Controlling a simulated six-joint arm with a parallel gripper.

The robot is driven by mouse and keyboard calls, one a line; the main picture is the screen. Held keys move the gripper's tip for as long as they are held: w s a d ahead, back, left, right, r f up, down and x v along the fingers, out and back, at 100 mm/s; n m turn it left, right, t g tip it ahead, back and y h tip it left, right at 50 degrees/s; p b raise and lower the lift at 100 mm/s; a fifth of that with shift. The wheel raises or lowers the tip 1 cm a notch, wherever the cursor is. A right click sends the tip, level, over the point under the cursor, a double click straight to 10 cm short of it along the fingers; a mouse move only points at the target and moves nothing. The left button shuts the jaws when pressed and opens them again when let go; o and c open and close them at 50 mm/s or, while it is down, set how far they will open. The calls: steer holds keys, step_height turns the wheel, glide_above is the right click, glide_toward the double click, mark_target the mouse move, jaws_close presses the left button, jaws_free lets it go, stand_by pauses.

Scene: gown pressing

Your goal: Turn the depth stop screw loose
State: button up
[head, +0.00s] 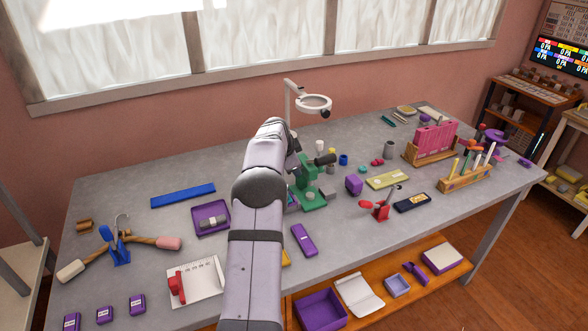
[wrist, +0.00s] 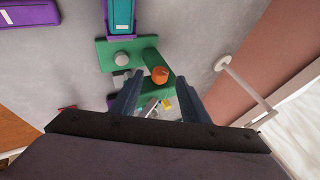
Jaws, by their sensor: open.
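A green press (head: 313,200) stands on the grey table, partly hidden behind my arm in the head view. It also shows in the wrist view (wrist: 111,50), with a round grey knob on its base. An orange knob (wrist: 160,73), which looks like the depth stop screw, sits on the green body in the wrist view. My gripper (wrist: 157,93) is open, with its two dark fingers apart and the orange knob just beyond and between their tips. I cannot tell its depth from the knob. My arm hides the orange knob in the head view.
A ring lamp (head: 313,103) on a post stands behind the press. A purple block (head: 354,184), a red clamp-like tool (head: 381,208) and a purple tray (head: 210,218) are nearby. The table's back left is mostly clear around a blue bar (head: 183,195).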

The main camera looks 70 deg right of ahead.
steer(key=shift+b+v, duration=0.85)
steer(key=shift+v, duration=1.35)
steer(key=w+a+f+n+t+y, duration=0.15)
steer(key=w+a+n, duration=0.6)
steer(key=a, duration=0.85)
steer(key=w+a+f+n+y, duration=0.25)
steer(key=w+a+n, duration=0.25)
steer(key=w+a, duration=0.8)
steer(key=s+a+f+n+y, duration=0.1)
steer(key=s+a+n, duration=0.15)
steer(key=a, duration=0.75)
steer(key=s+a+f+n+y, duration=0.1)
steer(key=s+a+n, duration=0.15)
steer(key=a, duration=0.65)
steer(key=s+a+f+n+g, duration=0.1)
steer(key=s+a+f+n, duration=0.1)
steer(key=s+a+n, duration=0.3)
steer(key=s+a+f+n+g+y, duration=0.1)
steer(key=s+a+f+n, duration=0.2)
steer(key=s+a+n, duration=0.2)
steer(key=s+a, duration=0.3)
steer(key=a, duration=0.3)
steer(key=shift+s+a, duration=0.25)
steer(key=shift+a, duration=0.15)
